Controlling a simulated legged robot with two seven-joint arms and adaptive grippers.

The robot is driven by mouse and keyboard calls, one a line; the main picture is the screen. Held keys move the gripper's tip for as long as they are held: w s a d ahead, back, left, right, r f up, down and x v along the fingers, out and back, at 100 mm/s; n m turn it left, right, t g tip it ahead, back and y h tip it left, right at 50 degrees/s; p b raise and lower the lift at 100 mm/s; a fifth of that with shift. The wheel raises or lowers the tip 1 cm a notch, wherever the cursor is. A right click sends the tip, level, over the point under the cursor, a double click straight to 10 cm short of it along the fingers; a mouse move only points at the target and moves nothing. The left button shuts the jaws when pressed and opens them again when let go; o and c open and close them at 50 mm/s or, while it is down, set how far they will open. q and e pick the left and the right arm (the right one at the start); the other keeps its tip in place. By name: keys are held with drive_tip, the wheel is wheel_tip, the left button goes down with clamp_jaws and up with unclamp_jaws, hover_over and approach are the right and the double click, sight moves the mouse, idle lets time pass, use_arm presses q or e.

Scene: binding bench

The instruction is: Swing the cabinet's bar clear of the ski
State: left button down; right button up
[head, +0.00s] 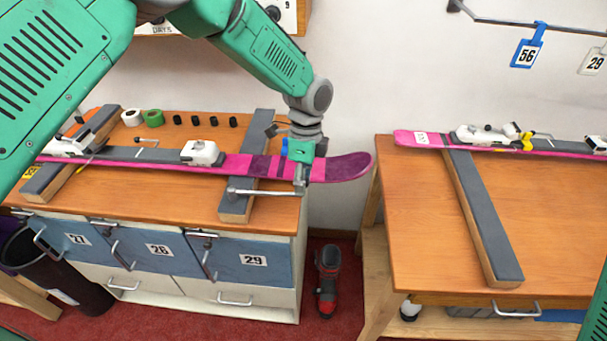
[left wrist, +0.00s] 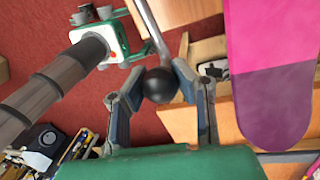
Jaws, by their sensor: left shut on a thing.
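The magenta and purple ski (head: 340,167) lies lengthwise across the left bench, its tip past the bench's right end. The grey bar (head: 262,191) runs left to right along the ski's front side, above the bench's front edge. My left gripper (head: 301,180) is at the bar's right end and hides part of the ski. In the left wrist view its fingers close around a round black knob (left wrist: 161,86) on the grey rod (left wrist: 150,30). The ski (left wrist: 270,70) is to the right there, apart from the fingers.
The ski rests on dark-topped supports (head: 236,207) above the cabinet's blue doors (head: 252,254). A ski boot (head: 327,280) stands on the red floor between the benches. The right bench (head: 415,240) carries another ski (head: 425,138). Tape rolls (head: 153,116) lie behind the left ski.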

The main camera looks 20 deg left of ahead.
use_arm(q)
drive_tip(key=shift+s+d+r, duration=0.1)
drive_tip(key=shift+s+r, duration=0.05)
drive_tip(key=shift+r, duration=0.1)
use_arm(e)
drive_tip(key=shift+d+r, duration=0.1)
drive_tip(key=shift+r, duration=0.05)
use_arm(q)
drive_tip(key=c, duration=1.2)
unclamp_jaws()
drive_tip(key=shift+s, duration=0.3)
use_arm(e)
drive_tip(key=shift+s, duration=0.2)
use_arm(q)
drive_tip(key=shift+w, duration=0.1)
use_arm(e)
drive_tip(key=shift+s, duration=0.1)
use_arm(q)
drive_tip(key=shift+w+r, duration=0.1)
drive_tip(key=shift+r, duration=0.1)
wheel_tip(320, 180, up, 11)
drive_tip(key=w, duration=0.2)
drive_tip(key=shift+r, duration=0.15)
